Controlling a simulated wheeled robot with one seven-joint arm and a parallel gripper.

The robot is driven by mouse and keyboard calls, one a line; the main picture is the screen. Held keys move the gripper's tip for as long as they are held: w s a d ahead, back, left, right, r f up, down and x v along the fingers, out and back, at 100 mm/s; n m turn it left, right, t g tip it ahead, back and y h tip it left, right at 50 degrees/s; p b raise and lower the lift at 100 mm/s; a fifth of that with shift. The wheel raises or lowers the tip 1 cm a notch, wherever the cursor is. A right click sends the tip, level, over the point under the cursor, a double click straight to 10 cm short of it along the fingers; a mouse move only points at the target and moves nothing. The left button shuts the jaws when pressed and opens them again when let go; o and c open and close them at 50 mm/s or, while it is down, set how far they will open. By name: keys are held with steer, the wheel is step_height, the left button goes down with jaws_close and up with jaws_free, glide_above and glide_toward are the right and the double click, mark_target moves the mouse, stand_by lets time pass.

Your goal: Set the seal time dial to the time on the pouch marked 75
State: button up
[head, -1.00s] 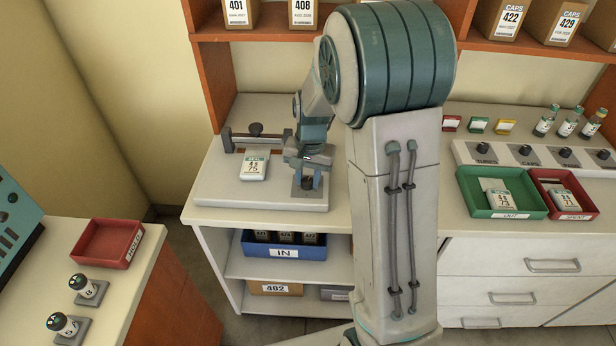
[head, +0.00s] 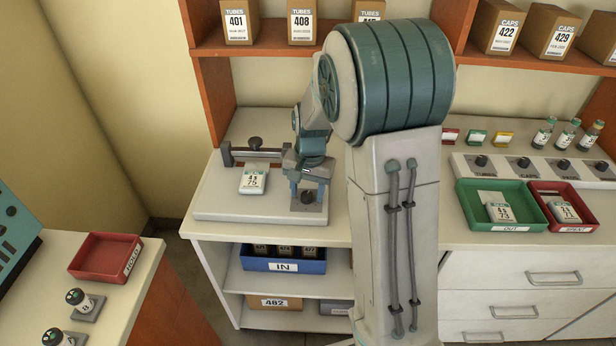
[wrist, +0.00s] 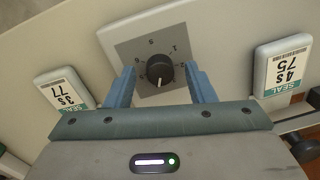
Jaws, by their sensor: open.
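The seal time dial (wrist: 160,74) is a black knob with a white pointer line on a grey square plate with small numbers. In the wrist view the line points down toward my palm. My gripper (wrist: 162,88) is open, with one blue finger on each side of the knob and gaps to it. The head view shows my gripper (head: 307,187) over the dial (head: 307,199). The pouch marked 75 (wrist: 287,66) reads 4s; it lies on the sealer in the head view (head: 253,180). A pouch marked 77 (wrist: 64,92) reads 3s, on the dial's other side.
The sealer's bar (head: 255,152) stands behind the pouch. A green OUT tray (head: 470,207) and a red SPENT tray (head: 583,216) hold pouches at the right. A blue IN bin (head: 284,266) sits below. A red tray (head: 90,258) is on the left counter.

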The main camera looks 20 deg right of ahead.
mark_target(310, 195)
step_height(310, 195, up, 13)
steer(key=shift+s+d+r, duration=0.15)
steer(key=shift+d+r, duration=0.05)
steer(key=shift+d, duration=0.1)
stand_by(0.5)
steer(key=s+f+n+t, duration=0.2)
steer(key=s+n, duration=0.4)
steer(key=s, duration=1.4)
steer(key=shift+s+a+t+h, duration=0.2)
steer(key=shift+a+t+h, duration=0.1)
steer(key=shift+a+t, duration=0.1)
